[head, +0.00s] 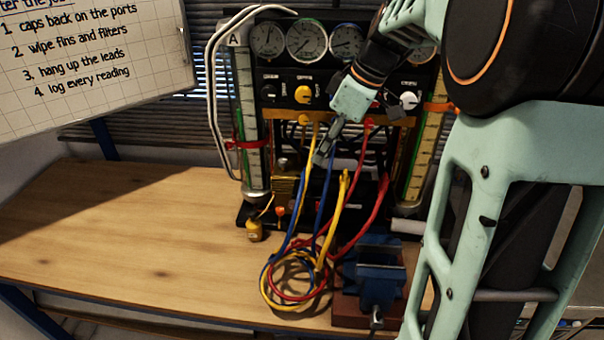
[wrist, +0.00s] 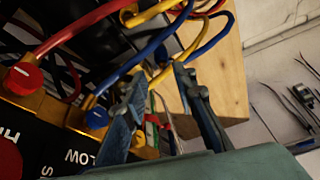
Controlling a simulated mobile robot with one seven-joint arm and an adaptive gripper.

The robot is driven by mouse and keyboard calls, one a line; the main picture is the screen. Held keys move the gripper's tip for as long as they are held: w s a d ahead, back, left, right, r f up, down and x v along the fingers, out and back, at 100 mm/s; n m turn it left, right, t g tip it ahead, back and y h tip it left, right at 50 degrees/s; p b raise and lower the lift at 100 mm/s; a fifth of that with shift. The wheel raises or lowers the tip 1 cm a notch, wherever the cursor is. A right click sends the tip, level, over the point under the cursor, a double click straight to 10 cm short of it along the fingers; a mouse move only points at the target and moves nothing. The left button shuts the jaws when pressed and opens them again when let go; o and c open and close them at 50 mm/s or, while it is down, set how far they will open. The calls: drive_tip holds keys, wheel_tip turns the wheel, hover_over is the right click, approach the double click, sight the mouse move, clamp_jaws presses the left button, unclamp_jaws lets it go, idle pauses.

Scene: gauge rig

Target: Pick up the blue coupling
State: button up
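The blue coupling (wrist: 97,118) is a round blue cap on the brass-coloured port strip in the wrist view, with a blue hose (wrist: 160,42) running from it. It is seated at the strip, just left of my gripper's left finger and not between the fingers. My gripper (wrist: 160,78) has its two fingers apart, with nothing held between them; hoses show in and beyond the gap. In the head view my gripper (head: 321,156) is in front of the rig's port strip, and it hides the blue coupling there. The blue hose (head: 329,188) hangs below it.
A red coupling (wrist: 25,76) sits on the same strip, left of the blue one. Red, yellow and blue hoses loop onto the bench (head: 130,225). A blue vise (head: 375,280) stands at front right. Gauges (head: 307,40) top the rig. The bench's left side is clear.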

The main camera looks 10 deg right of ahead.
sight(309, 172)
drive_tip(key=p+x, duration=0.1)
drive_tip(key=x, duration=0.8)
drive_tip(key=shift+a+f, duration=0.25)
clamp_jaws()
